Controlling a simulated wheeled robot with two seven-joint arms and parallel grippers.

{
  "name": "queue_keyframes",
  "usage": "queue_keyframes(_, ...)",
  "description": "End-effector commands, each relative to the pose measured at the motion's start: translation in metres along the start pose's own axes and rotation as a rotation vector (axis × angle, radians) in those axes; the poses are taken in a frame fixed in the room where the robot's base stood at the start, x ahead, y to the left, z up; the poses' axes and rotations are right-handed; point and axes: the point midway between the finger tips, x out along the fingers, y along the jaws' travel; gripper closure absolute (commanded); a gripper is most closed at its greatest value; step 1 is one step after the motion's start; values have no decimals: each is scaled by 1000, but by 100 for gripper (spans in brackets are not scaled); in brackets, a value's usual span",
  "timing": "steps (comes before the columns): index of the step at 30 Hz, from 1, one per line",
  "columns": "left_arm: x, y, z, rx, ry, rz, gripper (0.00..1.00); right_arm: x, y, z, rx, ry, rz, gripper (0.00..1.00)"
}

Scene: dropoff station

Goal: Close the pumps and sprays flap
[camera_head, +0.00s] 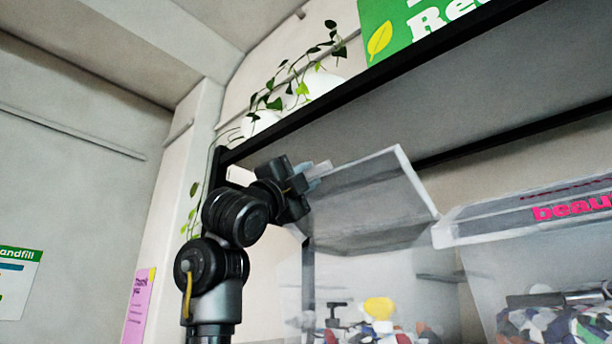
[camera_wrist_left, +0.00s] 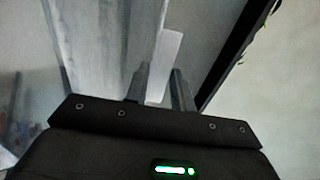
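A clear flap (camera_head: 375,195) stands raised and tilted over a transparent bin (camera_head: 375,268) on the shelf, so that bin is open. No label on the flap is readable. My left gripper (camera_head: 318,174) is at the flap's upper left edge. In the left wrist view, its two dark fingers (camera_wrist_left: 162,88) are apart. A pale strip (camera_wrist_left: 168,55), perhaps the flap's edge or tab, shows between them, with a gap to the right finger. Contact with the flap cannot be told. My right gripper is not in view.
A second clear bin (camera_head: 480,285) with a pink-lettered front flap (camera_head: 560,212) stands to the right. A black shelf beam (camera_head: 400,78) runs above the bins, with a trailing plant (camera_head: 275,97) and green sign (camera_head: 410,28). Open room lies left of my arm.

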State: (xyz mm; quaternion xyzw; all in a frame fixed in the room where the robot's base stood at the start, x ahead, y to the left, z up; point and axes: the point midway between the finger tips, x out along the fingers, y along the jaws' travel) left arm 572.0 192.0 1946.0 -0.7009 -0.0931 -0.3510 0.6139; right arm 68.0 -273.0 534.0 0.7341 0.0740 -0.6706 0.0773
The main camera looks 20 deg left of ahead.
Motion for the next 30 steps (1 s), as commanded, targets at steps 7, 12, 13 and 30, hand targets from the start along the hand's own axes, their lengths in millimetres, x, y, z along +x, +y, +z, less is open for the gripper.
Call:
queue_keyframes(7, 0, -1, 0, 0, 0, -1, 100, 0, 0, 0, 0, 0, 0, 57)
queue_keyframes(12, -1, 0, 0, 0, 0, -3, 100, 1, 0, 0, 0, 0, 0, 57)
queue_keyframes(13, -2, 1, 0, 0, 0, -5, 100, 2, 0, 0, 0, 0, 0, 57)
queue_keyframes(30, -54, 52, 0, 2, -1, -314, 100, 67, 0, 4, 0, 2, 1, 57)
